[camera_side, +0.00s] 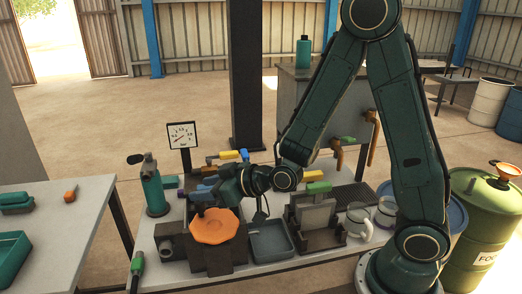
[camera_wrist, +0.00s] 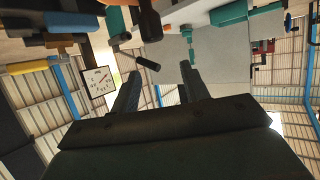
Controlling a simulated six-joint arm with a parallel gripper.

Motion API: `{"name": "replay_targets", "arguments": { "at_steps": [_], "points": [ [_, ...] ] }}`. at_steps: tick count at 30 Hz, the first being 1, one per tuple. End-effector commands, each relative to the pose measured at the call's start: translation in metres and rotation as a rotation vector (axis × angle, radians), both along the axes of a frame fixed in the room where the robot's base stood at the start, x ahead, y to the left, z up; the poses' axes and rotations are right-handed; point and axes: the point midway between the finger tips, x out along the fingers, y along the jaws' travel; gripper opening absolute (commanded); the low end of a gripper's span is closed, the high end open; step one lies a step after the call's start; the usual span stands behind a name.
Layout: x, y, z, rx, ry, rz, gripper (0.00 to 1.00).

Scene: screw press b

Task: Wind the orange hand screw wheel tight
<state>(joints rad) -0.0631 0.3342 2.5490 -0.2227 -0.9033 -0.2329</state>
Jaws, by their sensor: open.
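The orange hand screw wheel (camera_side: 214,227) lies flat on top of a dark press (camera_side: 208,256) near the front of the workbench in the side view. My gripper (camera_side: 197,201) is at the back edge of the wheel, its hand coming in from the right and pointing left. In the side view I cannot tell whether the fingers touch the wheel. In the wrist view my gripper (camera_wrist: 161,86) shows two dark fingers spread apart with nothing between them. The wheel is not seen in the wrist view.
A grey tray (camera_side: 272,242), a dark fixture (camera_side: 315,218) and mugs (camera_side: 358,221) are to the right. Yellow and blue handled items (camera_side: 231,155) lie behind my gripper. A green-handled tool (camera_side: 137,265) is at the front left.

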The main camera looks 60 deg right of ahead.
Motion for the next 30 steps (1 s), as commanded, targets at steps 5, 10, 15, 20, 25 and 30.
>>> {"name": "replay_targets", "arguments": {
  "at_steps": [5, 10, 15, 20, 25, 30],
  "points": [
    [0.0, 0.0, 0.017, 0.0, -0.003, 0.0, 0.45],
    [0.0, 0.0, 0.026, 0.0, -0.001, 0.0, 0.45],
    [0.0, 0.0, 0.029, 0.0, 0.0, 0.0, 0.45],
    [0.0, 0.0, 0.029, -0.001, 0.001, -0.001, 0.45],
    [0.0, 0.0, 0.029, -0.001, 0.001, -0.001, 0.46],
    [0.001, -0.004, 0.028, -0.005, 0.018, 0.001, 0.46]
  ]
}}
